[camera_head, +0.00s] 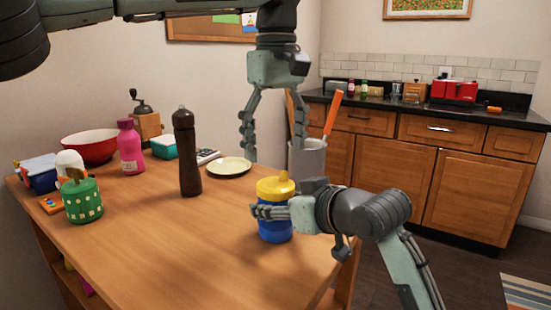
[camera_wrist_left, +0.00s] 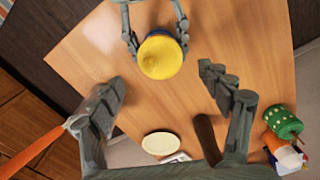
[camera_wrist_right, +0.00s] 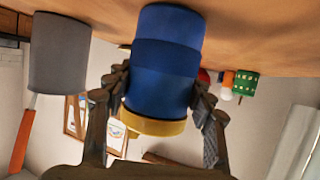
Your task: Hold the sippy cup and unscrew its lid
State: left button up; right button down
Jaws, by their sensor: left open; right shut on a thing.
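The sippy cup (camera_head: 275,222) has a blue body and a yellow lid (camera_head: 276,186) with a spout, and stands upright near the right end of the wooden table. The lid is on the cup. My right gripper (camera_head: 268,212) is shut on the cup's body from the side; its fingers flank the blue body (camera_wrist_right: 160,70) in the right wrist view. My left gripper (camera_head: 272,140) is open and empty, pointing down above and behind the cup. In the left wrist view its fingers (camera_wrist_left: 172,98) are spread, with the yellow lid (camera_wrist_left: 160,56) beyond them.
A grey utensil holder (camera_head: 308,158) with an orange-handled tool stands close behind the cup. A dark pepper mill (camera_head: 187,152), a cream plate (camera_head: 229,166), a pink bottle (camera_head: 130,148) and a green canister (camera_head: 81,200) stand leftward. The table's front middle is clear.

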aim_at(276, 182)
pick_arm(q)
jog(key=shift+r, duration=0.2)
jog(key=shift+f, duration=3.85)
jog(key=c, duration=1.2)
jog(key=n, duration=0.3)
jog(key=o, duration=1.3)
jog(key=shift+c, duration=0.2)
